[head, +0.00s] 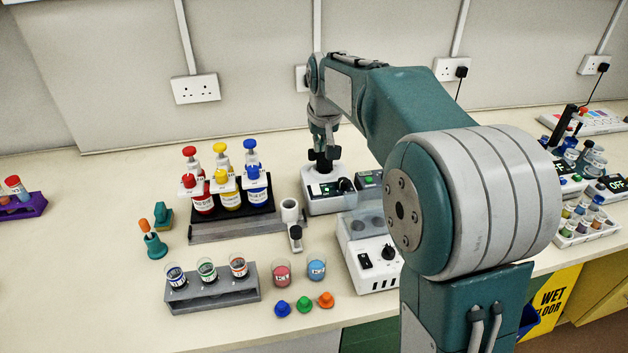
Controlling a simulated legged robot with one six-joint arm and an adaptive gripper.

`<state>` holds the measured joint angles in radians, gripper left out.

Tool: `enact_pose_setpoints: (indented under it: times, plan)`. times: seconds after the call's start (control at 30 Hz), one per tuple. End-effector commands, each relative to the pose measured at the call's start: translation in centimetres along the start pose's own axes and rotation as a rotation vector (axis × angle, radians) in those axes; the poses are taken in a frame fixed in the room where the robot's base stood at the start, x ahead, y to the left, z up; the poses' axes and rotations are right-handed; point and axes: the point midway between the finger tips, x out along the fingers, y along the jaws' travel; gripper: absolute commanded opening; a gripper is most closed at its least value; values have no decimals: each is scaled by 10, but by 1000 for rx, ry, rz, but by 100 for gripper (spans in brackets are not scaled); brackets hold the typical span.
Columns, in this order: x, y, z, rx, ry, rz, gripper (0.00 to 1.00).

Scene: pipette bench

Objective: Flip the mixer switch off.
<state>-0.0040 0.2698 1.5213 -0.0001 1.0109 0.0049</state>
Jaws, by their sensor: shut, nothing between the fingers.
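My gripper (324,160) points down over a white box with a green-lit display (325,189), at the back of the bench. Its dark fingers look closed, with nothing seen between them. I cannot tell if the tips touch the box. A black part sits on this box just right of the fingers. Nearer me, a second white box (374,283) has a black switch (366,261) and a round knob on its panel, with a clear shield behind. The picture does not show for certain which box is the mixer. My arm hides the right side of this area.
Left of the gripper, a rack (237,229) holds red, yellow and blue bottles. A grey rack (213,290) of three vials, two beakers (316,270) and coloured caps stand in front. A white holder (291,222) is close left of the boxes.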

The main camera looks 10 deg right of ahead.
Motion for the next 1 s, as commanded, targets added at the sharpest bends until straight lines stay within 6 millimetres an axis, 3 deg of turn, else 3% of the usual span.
enact_pose_setpoints:
  times: [0.17,0.7,1.0]
  plan:
    - [10,-2,0,-2,-3,1,0]
    - [107,-2,2,-1,-3,1,0]
    - [138,-2,9,-1,0,2,0]
